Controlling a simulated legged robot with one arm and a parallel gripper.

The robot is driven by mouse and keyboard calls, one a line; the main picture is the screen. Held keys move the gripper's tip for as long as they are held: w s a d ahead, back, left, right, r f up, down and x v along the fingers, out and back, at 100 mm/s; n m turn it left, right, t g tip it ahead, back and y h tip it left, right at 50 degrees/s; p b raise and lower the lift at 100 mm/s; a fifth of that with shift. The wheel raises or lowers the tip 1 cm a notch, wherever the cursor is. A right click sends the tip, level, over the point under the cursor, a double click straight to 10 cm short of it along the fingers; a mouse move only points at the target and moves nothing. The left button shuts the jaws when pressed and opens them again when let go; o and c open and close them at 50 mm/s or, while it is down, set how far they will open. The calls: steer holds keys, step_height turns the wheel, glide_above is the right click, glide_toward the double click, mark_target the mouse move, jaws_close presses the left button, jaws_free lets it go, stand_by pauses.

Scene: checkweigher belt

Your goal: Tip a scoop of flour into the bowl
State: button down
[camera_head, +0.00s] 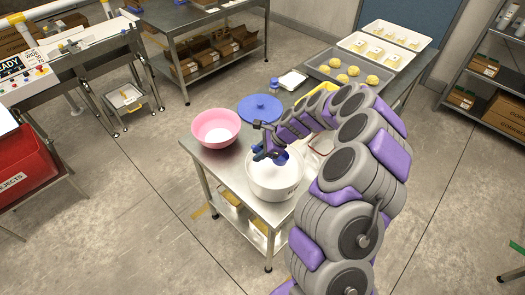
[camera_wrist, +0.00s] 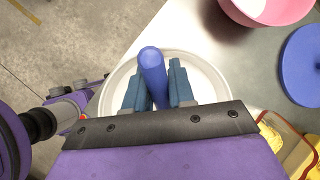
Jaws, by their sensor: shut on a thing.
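My gripper (camera_head: 265,149) is over a white tub (camera_head: 273,190) of white flour near the front of the steel table. In the wrist view its two teal fingers (camera_wrist: 156,82) are shut on the blue handle of the scoop (camera_wrist: 152,62), above the tub (camera_wrist: 217,82). The scoop's blue (camera_head: 281,158) also shows inside the tub's rim in the head view; how much flour it holds cannot be told. The pink bowl (camera_head: 205,124) stands left of the tub, with something white in its bottom. It also shows at the top of the wrist view (camera_wrist: 262,10).
A round blue lid (camera_head: 260,107) lies behind the bowl and tub. A small blue-capped bottle (camera_head: 274,86) and a white tray (camera_head: 293,80) stand farther back. Trays of dough pieces (camera_head: 350,74) fill the far end. A yellow-edged container (camera_wrist: 275,137) is beside the tub.

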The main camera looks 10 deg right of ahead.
steer(key=f+b, duration=0.1)
steer(key=f, duration=0.3)
steer(key=f+b, duration=0.2)
steer(key=f, duration=0.2)
steer(key=shift+d+f, duration=0.2)
steer(key=shift+f, duration=0.05)
steer(key=shift+d+f+b, duration=0.55)
steer(key=shift+d+f, duration=0.15)
steer(key=shift+d, duration=0.25)
steer(key=shift+a, duration=0.75)
steer(key=shift+d, duration=0.6)
steer(key=shift+a+r, duration=0.15)
steer(key=shift+a, duration=0.15)
steer(key=shift+a+r+p, duration=0.15)
steer(key=shift+r+p, duration=0.35)
steer(key=shift+p, duration=0.05)
steer(key=shift+d+r+p, duration=0.2)
steer(key=shift+r+p, duration=4.6)
steer(key=shift+r, duration=0.95)
